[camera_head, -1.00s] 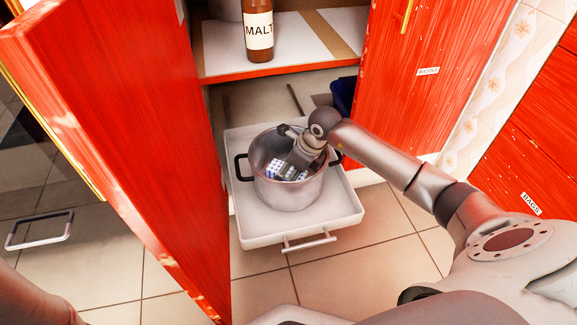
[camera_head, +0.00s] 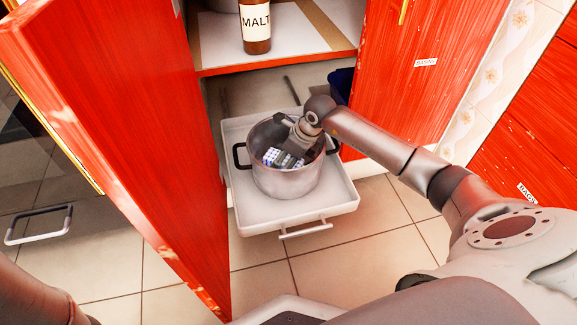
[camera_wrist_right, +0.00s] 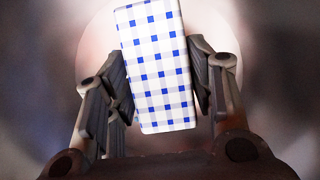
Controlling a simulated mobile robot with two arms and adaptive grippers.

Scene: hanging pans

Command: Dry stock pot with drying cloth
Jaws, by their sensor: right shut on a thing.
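The metal stock pot (camera_head: 287,181) stands upright on a white pull-out tray (camera_head: 262,218), with dark handles at its sides. My right gripper (camera_head: 287,158) reaches down inside the pot. It is shut on a blue-and-white checked drying cloth (camera_head: 272,156). In the right wrist view the cloth (camera_wrist_right: 157,65) sits between the two fingers (camera_wrist_right: 163,85), with the blurred inside of the pot around it. Part of the cloth is hidden by the gripper in the head view. My left gripper is not in view; only part of my left arm shows at the lower left.
A red cabinet door (camera_head: 120,130) stands open on the left, and another red door (camera_head: 415,90) is on the right. A bottle labelled MALT (camera_head: 256,27) stands on the shelf above. A dark blue bin (camera_head: 341,85) is behind the tray. Tiled floor (camera_head: 345,258) is clear in front.

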